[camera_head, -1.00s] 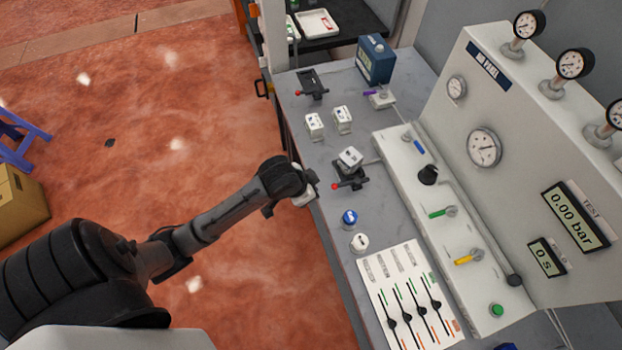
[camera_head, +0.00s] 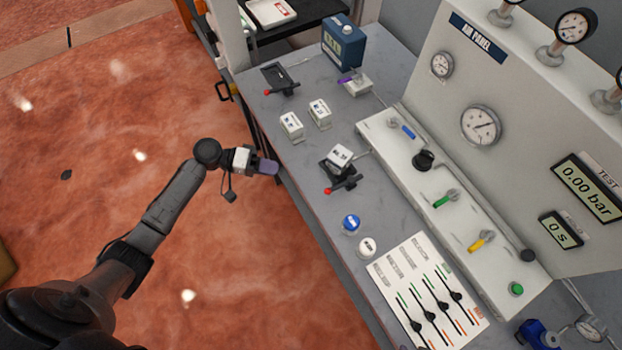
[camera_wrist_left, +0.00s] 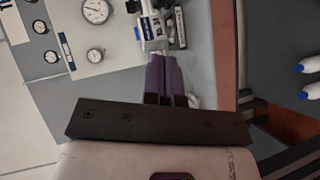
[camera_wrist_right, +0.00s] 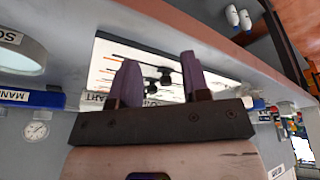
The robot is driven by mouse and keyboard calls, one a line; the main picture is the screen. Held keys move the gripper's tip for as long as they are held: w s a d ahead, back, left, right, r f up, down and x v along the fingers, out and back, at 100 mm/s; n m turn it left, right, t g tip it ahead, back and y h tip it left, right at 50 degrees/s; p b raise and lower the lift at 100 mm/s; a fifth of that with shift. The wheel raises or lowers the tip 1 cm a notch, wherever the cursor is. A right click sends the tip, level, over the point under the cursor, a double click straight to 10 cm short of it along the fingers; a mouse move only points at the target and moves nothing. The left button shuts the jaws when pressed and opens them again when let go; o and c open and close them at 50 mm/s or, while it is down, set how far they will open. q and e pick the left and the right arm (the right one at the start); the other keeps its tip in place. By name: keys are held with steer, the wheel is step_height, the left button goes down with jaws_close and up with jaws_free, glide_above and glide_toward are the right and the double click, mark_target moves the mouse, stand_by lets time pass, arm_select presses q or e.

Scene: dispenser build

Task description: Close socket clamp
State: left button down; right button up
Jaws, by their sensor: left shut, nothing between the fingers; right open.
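The socket clamp (camera_head: 343,181) is a black fixture on the grey bench, with a white block (camera_head: 340,156) seated in it. Its lever ends in a red knob (camera_head: 328,192) and lies low at the fixture's front side. I cannot tell whether it is fully closed. My left gripper (camera_head: 272,168) is out past the bench's left edge, apart from the clamp and to its left. Its purple fingers (camera_wrist_left: 160,58) are together and empty in the left wrist view. My right gripper (camera_wrist_right: 159,62) shows only in the right wrist view, its purple fingers apart with nothing between them.
A second black fixture with a red-knobbed lever (camera_head: 280,80) is at the bench's far end. Two white blocks (camera_head: 305,118), a blue button (camera_head: 351,223) and a white button (camera_head: 366,246) are nearby. A slider panel (camera_head: 428,290) lies in front. The sloped air panel (camera_head: 478,170) bounds the right.

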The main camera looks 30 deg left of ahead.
arm_select(q)
steer(key=shift+w+r+t, duration=0.25)
steer(key=shift+t, duration=0.15)
steer(key=shift+d, duration=0.15)
glide_toward(344, 184)
steer(key=shift+w+d+f+p, duration=0.25)
steer(key=shift+d+f+p, duration=0.05)
steer(key=shift+d+f, duration=0.15)
steer(key=shift+s+d+f, duration=0.25)
steer(key=shift+d, duration=0.35)
